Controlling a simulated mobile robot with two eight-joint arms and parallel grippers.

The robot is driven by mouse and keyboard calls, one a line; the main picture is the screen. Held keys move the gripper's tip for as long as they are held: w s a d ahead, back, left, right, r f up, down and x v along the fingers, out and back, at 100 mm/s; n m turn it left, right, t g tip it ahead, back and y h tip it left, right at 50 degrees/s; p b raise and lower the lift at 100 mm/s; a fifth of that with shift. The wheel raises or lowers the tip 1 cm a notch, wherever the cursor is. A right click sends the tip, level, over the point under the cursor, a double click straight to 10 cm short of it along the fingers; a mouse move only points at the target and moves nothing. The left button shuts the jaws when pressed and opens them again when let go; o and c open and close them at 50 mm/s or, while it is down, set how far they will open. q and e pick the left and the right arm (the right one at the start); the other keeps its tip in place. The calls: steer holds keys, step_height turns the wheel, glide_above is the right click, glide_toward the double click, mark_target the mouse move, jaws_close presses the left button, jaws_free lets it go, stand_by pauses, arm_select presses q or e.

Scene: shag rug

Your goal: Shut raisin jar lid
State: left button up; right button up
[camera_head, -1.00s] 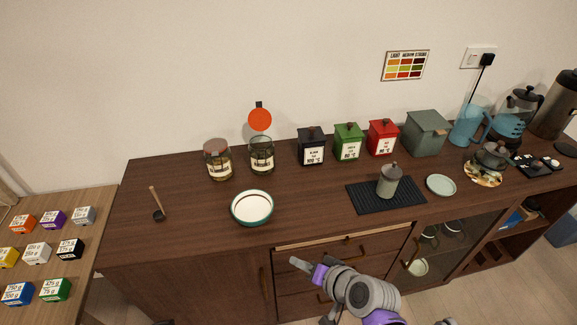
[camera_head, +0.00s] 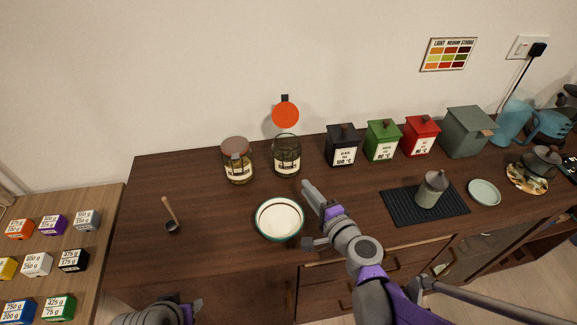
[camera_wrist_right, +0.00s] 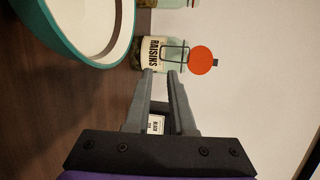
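The raisin jar (camera_head: 287,160) is a glass jar with a pale label at the back of the dark counter. Its round orange lid (camera_head: 285,115) stands up open above the rim. In the right wrist view the jar (camera_wrist_right: 153,55) reads RAISINS and its lid (camera_wrist_right: 203,60) is tipped away from the mouth. My right gripper (camera_head: 310,218) is open and empty, in front of the jar and apart from it, by the white bowl's right side. Its two fingers (camera_wrist_right: 160,74) are spread in the wrist view. My left gripper (camera_head: 198,305) is partly in view at the bottom; its fingers are unclear.
A second jar (camera_head: 238,165) with a brown lid stands left of the raisin jar. A teal-rimmed white bowl (camera_head: 259,225) is in front. Black (camera_head: 341,146), green (camera_head: 382,140) and red (camera_head: 420,136) canisters stand to the right. The counter's left part is mostly clear except a scoop (camera_head: 170,214).

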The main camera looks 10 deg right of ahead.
mark_target(289, 168)
steer(key=x, duration=0.9)
steer(key=shift+w+a, duration=0.1)
steer(key=shift+w, duration=0.05)
jaws_close()
stand_by(1.1)
